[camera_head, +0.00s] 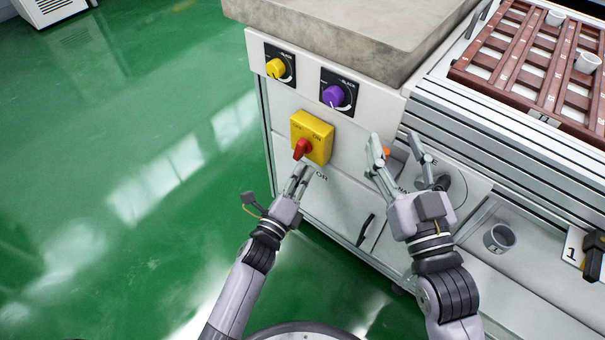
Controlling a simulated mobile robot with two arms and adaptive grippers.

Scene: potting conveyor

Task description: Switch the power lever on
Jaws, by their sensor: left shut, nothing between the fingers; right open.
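The power lever is a red handle (301,149) on a yellow switch box (313,130), mounted on the white front panel of the machine. My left gripper (301,171) is shut and empty, with its fingertips just below the red handle. I cannot tell whether the fingertips touch the handle. Lettering shows on the yellow plate, with "ON" on its right side. My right gripper (396,146) is open, its fingers spread in front of the panel to the right of the switch. A small orange part (386,152) shows between its fingers.
A yellow knob (276,68) and a purple knob (333,96) sit above the switch. A grey slab (345,35) tops the machine. A brown slatted rack (535,65) with white cups is at upper right. A grey cup (499,238) stands at lower right. Green floor is clear at left.

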